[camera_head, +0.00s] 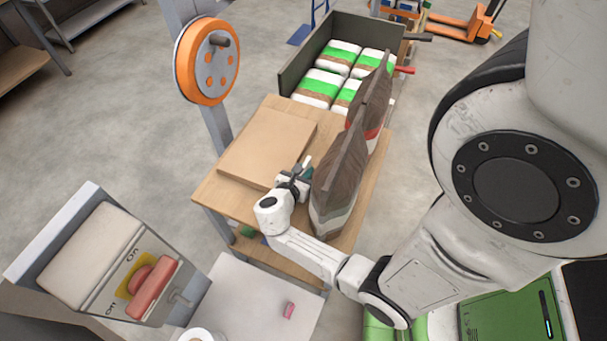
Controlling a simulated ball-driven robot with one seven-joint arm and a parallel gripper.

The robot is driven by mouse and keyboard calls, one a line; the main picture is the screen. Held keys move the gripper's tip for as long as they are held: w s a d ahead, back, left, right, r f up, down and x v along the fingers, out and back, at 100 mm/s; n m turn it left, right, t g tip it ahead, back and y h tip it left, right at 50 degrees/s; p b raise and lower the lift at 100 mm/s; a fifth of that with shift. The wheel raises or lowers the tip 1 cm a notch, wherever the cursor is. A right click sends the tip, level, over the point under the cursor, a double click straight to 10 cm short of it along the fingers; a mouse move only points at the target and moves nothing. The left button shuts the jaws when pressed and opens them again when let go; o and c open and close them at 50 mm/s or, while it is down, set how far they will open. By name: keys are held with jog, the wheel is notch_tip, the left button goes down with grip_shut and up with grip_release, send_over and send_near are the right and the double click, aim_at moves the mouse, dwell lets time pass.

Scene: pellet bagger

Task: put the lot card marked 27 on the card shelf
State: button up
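My gripper (295,182) is over the near part of a wooden table (225,197), between a flat cardboard-coloured slab and a tall brown bag (337,185). A small pale strip and a teal patch show at its fingers, too small to identify. I cannot tell whether the fingers are open or closed on something. No number 27 is readable, so I cannot pick out the lot card. I cannot clearly identify the card shelf either. Small green (247,231) and blue pieces show low at the table's near side.
The brown slab (262,147) covers much of the tabletop. A second brown bag stands behind the first. A bin (300,68) holds green-and-white bags. A switch box (110,262) stands front left. A white surface (238,300) carries a pink item (288,310).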

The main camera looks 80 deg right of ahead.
grip_shut()
jog(key=shift+r, duration=0.1)
